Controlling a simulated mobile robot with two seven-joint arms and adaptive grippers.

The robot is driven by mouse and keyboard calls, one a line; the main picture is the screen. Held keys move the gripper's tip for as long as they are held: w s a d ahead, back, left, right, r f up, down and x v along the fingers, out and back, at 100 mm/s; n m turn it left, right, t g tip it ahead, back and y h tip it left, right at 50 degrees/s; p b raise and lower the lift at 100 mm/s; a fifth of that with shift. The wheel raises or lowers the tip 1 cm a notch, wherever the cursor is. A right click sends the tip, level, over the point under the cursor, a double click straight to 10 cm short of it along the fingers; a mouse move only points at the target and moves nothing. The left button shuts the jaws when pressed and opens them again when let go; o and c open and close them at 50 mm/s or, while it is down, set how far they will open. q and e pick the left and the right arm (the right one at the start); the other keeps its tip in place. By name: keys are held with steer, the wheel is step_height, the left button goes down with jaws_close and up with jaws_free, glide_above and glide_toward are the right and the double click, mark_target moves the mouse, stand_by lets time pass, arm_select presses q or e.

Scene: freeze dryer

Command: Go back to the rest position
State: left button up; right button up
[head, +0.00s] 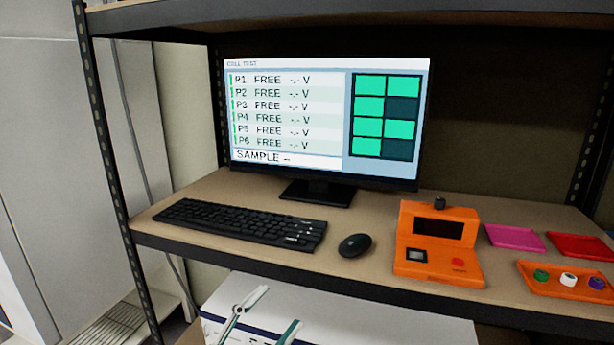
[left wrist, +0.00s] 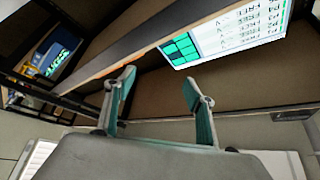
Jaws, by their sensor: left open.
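My left gripper (head: 280,306) is low in the head view, in front of and below the shelf's front edge. Its two teal-edged fingers are spread apart with nothing between them. In the left wrist view the same fingers (left wrist: 160,78) stand wide apart and empty, with the shelf's underside and edge beyond them. That view is turned over, and the monitor shows at its upper right. My right gripper is in neither view.
The shelf (head: 190,195) carries a monitor (head: 325,110), a keyboard (head: 240,222), a mouse (head: 355,246) and an orange device (head: 437,243). At right are a magenta tray (head: 514,237), a red tray (head: 580,246) and an orange tray (head: 540,284) holding small coloured pieces. A metal upright (head: 101,130) stands at left.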

arm_select(q)
steer(key=s+a+f+n+y, duration=0.2)
steer(key=a+f+n+y, duration=0.1)
steer(key=f, duration=0.4)
steer(key=s+a+f+n+g+y, duration=0.1)
steer(key=a+f+n+y, duration=0.25)
steer(key=f, duration=0.45)
steer(key=s+a+f+n+y, duration=0.2)
steer(key=a+f+n+y, duration=0.15)
steer(key=f, duration=0.35)
steer(key=s+a+f+n+g+y, duration=0.1)
steer(key=s+a+f+n+g, duration=0.1)
steer(key=s+f, duration=0.4)
steer(key=s+a+f+n+g, duration=0.2)
steer(key=s+f, duration=0.4)
steer(key=f, duration=0.3)
steer(key=shift+s+g+y+p, duration=0.3)
steer(key=shift+s+g+y, duration=0.1)
steer(key=shift+g, duration=0.2)
